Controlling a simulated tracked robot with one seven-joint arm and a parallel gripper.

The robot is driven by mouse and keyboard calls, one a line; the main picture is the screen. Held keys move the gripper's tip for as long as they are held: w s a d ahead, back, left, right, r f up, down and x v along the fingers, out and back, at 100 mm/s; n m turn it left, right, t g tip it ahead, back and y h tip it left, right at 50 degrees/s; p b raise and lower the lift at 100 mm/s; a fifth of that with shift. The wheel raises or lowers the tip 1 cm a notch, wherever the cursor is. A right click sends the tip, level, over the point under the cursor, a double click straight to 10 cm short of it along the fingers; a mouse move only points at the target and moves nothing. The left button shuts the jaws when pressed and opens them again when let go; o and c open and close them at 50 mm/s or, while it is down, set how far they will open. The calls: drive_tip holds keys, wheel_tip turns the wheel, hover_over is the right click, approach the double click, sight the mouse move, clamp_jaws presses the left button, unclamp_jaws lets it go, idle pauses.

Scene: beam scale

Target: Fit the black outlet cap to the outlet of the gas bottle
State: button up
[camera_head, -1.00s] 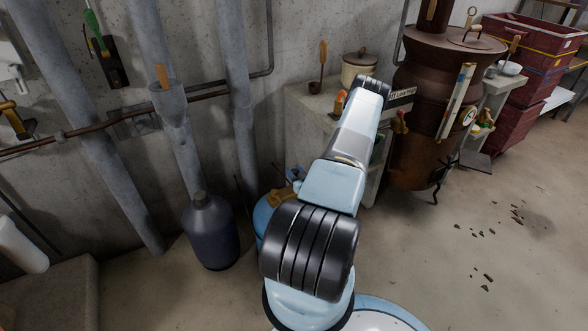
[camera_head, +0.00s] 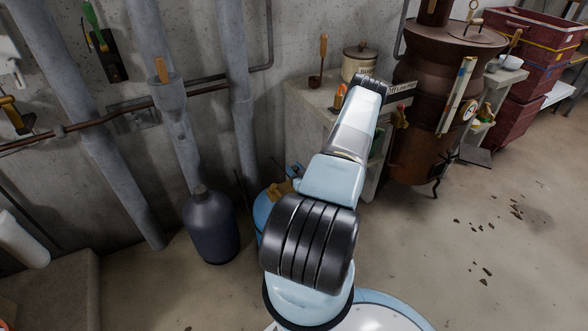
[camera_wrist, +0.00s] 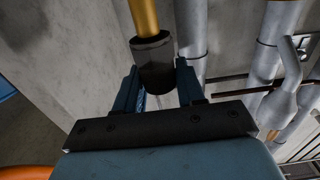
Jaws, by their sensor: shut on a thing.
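In the wrist view my gripper (camera_wrist: 158,88) is shut on a short black cylinder, the black outlet cap (camera_wrist: 155,64), held between its two blue fingers. A brass-coloured rod (camera_wrist: 145,15) meets the cap's far end; I cannot tell whether it enters the cap or lies behind it. In the head view a light blue bottle (camera_head: 262,215), seemingly the gas bottle, stands on the floor near the wall, with a brass-brown fitting (camera_head: 281,189) at its top. My arm hides much of it. The gripper and cap are hidden in the head view.
A dark bottle (camera_head: 211,228) stands left of the blue one. Grey pipes (camera_head: 238,95) run along the concrete wall. A stone bench (camera_head: 308,100) carries a lidded pot (camera_head: 358,66). A copper-brown still (camera_head: 425,90) stands right. Open floor (camera_head: 490,190) lies at the right.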

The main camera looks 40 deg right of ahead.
drive_tip(key=shift+f, duration=1.6)
drive_tip(key=o, duration=1.1)
drive_tip(key=v, duration=1.3)
drive_tip(key=shift+s+f, duration=0.1)
drive_tip(key=shift+s, duration=0.3)
drive_tip(key=shift+w, duration=0.1)
